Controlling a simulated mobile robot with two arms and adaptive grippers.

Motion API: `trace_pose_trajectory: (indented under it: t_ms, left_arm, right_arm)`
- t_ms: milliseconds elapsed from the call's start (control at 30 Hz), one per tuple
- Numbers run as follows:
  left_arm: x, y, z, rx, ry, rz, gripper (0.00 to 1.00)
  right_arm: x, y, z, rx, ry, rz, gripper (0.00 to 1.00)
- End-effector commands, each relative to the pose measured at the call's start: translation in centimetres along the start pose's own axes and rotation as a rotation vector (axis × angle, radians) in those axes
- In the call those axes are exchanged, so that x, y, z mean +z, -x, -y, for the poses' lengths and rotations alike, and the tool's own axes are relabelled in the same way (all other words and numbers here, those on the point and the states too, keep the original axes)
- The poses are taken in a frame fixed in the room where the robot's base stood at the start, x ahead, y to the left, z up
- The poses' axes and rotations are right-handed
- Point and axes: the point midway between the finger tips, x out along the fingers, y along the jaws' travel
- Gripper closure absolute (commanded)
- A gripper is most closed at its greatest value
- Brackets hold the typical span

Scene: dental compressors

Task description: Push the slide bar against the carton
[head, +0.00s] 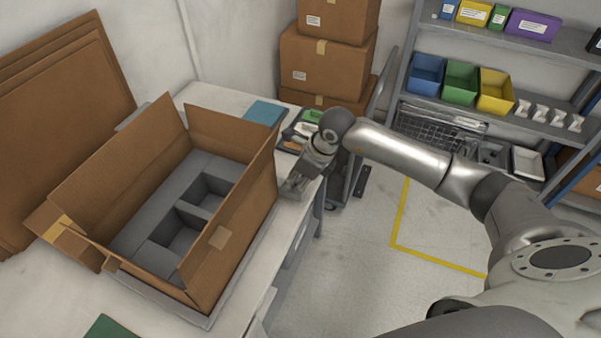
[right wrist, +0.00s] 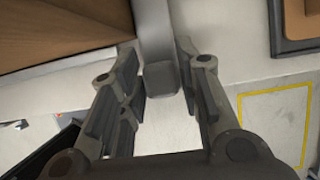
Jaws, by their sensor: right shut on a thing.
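The open brown carton (head: 247,205) stands on the white table with its flaps up and a grey insert with square pockets inside. My right gripper (head: 290,189) is at the table's right edge, beside the carton's right side. In the right wrist view the grey slide bar (right wrist: 154,35) runs down between the fingers of my right gripper (right wrist: 164,85), which is shut on its block-shaped end. The carton's brown side (right wrist: 60,30) shows at upper left there. The bar is mostly hidden by the gripper in the head view. My left gripper is not in view.
A dark tray with small items (head: 297,136) and a blue sheet (head: 265,112) lie behind the carton. Stacked brown boxes (head: 325,62) stand at the back. A shelf with coloured bins (head: 461,83) is at right. Open floor (head: 365,265) lies right of the table.

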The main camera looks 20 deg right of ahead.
Motion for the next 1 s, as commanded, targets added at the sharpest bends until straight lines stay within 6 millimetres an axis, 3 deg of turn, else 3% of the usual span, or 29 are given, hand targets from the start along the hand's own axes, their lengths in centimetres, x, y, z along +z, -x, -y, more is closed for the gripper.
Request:
trace_pose_trajectory:
  t_ms: [200,233,333,733,1000]
  left_arm:
    - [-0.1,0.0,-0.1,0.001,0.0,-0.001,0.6]
    - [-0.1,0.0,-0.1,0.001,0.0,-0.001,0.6]
    - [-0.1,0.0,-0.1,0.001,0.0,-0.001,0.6]
    - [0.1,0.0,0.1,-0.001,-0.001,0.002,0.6]
    - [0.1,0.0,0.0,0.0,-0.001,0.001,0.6]
  right_arm:
    - [0.0,-0.1,-0.5,0.012,0.001,-0.002,1.0]
    - [0.0,-0.1,-0.5,0.013,0.001,-0.003,0.65]
    - [0.0,-0.2,-0.5,0.013,0.002,-0.003,0.54]
    - [0.0,0.6,-0.2,0.006,0.002,-0.002,0.54]
    - [0.0,5.8,-0.2,0.004,0.005,-0.001,0.54]
